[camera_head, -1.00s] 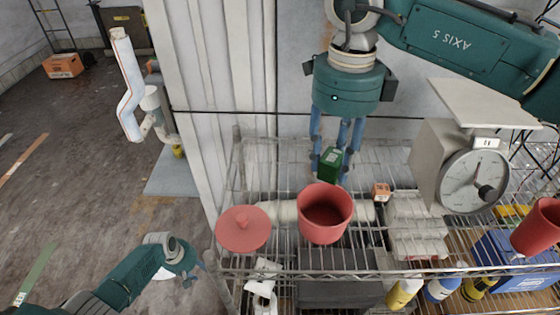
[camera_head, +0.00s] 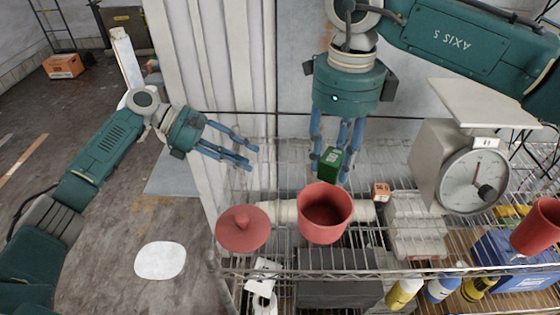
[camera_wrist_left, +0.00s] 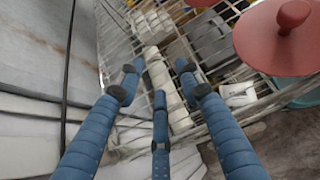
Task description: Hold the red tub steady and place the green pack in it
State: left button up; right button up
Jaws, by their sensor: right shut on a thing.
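The open red tub (camera_head: 324,228) stands upright on the wire shelf, and its inside looks empty. The small green pack (camera_head: 329,165) is held by my right gripper (camera_head: 333,158), which points down with its blue fingers around it, just above and behind the tub's rim. My left gripper (camera_head: 242,153) is open and empty, up and to the left of the tub, with its fingers pointing right. In the left wrist view its spread fingers (camera_wrist_left: 155,95) have nothing between them.
A red lid with a knob (camera_head: 243,232) lies left of the tub; it also shows in the left wrist view (camera_wrist_left: 278,45). A dial scale (camera_head: 472,182), a small orange box (camera_head: 381,191), white packs (camera_head: 416,228) and several bottles are to the right. Another red container (camera_head: 540,228) is at the far right.

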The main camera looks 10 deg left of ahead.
pick_arm(q)
jog(key=s+d+r+m+g+h, duration=0.1)
jog(key=s+d+r+m, duration=0.1)
jog(key=d, duration=0.3)
jog(key=s+d+r+m+g+h, duration=0.1)
jog(key=s+d+r+g, duration=0.15)
jog(key=d, duration=0.35)
send_over(323, 214)
jog(key=w, duration=0.3)
jog(key=shift+t, duration=0.45)
notch_tip(323, 214, down, 5)
jog(key=shift+w+a+r, duration=0.1)
jog(key=shift+r, duration=0.1)
jog(key=shift+c, duration=0.2)
grip_shut()
